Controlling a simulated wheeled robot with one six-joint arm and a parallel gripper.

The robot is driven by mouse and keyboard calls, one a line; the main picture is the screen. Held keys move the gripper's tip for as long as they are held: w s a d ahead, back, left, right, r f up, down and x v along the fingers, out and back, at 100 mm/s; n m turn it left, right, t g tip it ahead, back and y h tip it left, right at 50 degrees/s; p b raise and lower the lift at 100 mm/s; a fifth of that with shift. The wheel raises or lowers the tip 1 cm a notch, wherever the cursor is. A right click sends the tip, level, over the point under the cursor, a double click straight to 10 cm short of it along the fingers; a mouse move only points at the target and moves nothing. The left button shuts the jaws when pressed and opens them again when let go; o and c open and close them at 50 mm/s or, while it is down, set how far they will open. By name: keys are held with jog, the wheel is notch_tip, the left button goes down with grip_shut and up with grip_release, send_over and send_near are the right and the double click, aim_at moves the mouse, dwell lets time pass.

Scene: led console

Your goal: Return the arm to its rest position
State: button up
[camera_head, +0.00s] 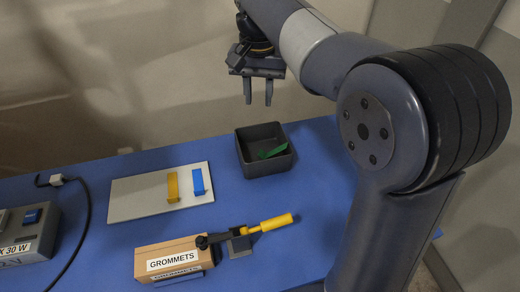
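My arm reaches in from the right and bends over at the top of the head view. My gripper (258,98) hangs above the far side of the blue table, pointing down. Its two fingers are apart with nothing between them. It is in the air, apart from everything on the table.
A dark open bin (246,165) with a green piece (273,151) stands on the blue table (322,185). A pale board (140,199) bears a yellow block (173,187) and a blue block (198,182). In front are a GROMMETS box (172,257), a yellow-handled tool (272,223) and a grey device (28,235) with a black cable.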

notch_tip(320, 180, down, 10)
jog(key=shift+f+b, duration=0.15)
jog(key=shift+b, duration=0.35)
jog(key=shift+p, duration=0.4)
notch_tip(320, 180, up, 4)
jog(key=p, duration=0.3)
